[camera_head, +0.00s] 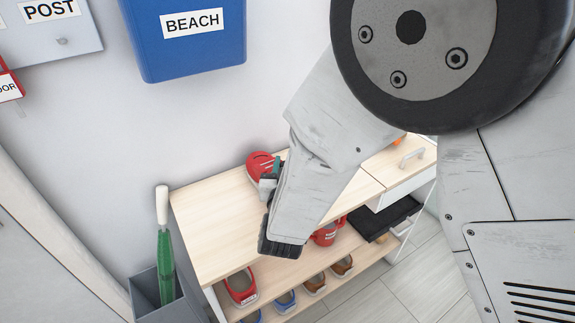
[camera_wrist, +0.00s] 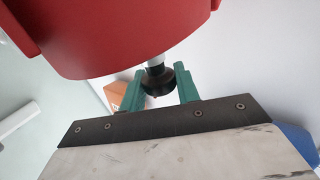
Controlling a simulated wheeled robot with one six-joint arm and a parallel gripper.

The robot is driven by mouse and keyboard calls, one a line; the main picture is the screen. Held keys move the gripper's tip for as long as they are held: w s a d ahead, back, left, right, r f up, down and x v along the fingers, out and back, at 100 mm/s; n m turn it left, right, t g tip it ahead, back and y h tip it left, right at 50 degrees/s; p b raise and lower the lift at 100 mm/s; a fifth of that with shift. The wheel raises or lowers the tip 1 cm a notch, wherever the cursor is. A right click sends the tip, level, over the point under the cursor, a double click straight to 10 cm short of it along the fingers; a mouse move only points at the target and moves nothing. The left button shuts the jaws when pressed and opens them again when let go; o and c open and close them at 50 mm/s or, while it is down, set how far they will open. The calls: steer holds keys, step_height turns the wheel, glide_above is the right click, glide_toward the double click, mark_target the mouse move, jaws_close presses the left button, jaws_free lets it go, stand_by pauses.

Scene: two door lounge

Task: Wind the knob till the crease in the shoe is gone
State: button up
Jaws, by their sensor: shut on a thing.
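A red shoe (camera_head: 262,163) sits on the pale wooden top of a shoe bench (camera_head: 210,215), near the wall. In the wrist view a large smooth red surface (camera_wrist: 110,35), apparently the shoe, fills the top. A dark round knob (camera_wrist: 156,83) on a metal shaft projects below it. My gripper (camera_wrist: 160,74) has its green fingers on either side of the knob and is shut on it. In the head view my gripper (camera_head: 275,170) is at the shoe's right side, and my arm hides part of the bench. I cannot make out a crease in either view.
Several shoes, including a red one (camera_head: 240,287), are on the shelf below. A grey umbrella stand (camera_head: 147,291) holds a green umbrella (camera_head: 165,262) at the bench's left. A blue BEACH bin (camera_head: 190,50) hangs above.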

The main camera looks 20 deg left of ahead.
steer(key=m+h, duration=0.3)
steer(key=h, duration=0.2)
steer(key=m+h, duration=0.3)
steer(key=h, duration=0.1)
steer(key=shift+a+h, duration=0.1)
steer(key=shift+h, duration=0.3)
steer(key=m+g+h, duration=0.2)
steer(key=m+h, duration=0.1)
steer(key=h, duration=0.1)
steer(key=m+g+h, duration=0.3)
steer(key=h, duration=0.1)
steer(key=shift+m+g, duration=0.3)
steer(key=shift+m, duration=0.1)
steer(key=shift+h, duration=0.4)
steer(key=o, duration=0.9)
steer(key=v, duration=0.7)
steer(key=shift+s+a+r, duration=0.1)
steer(key=shift+s+a, duration=0.15)
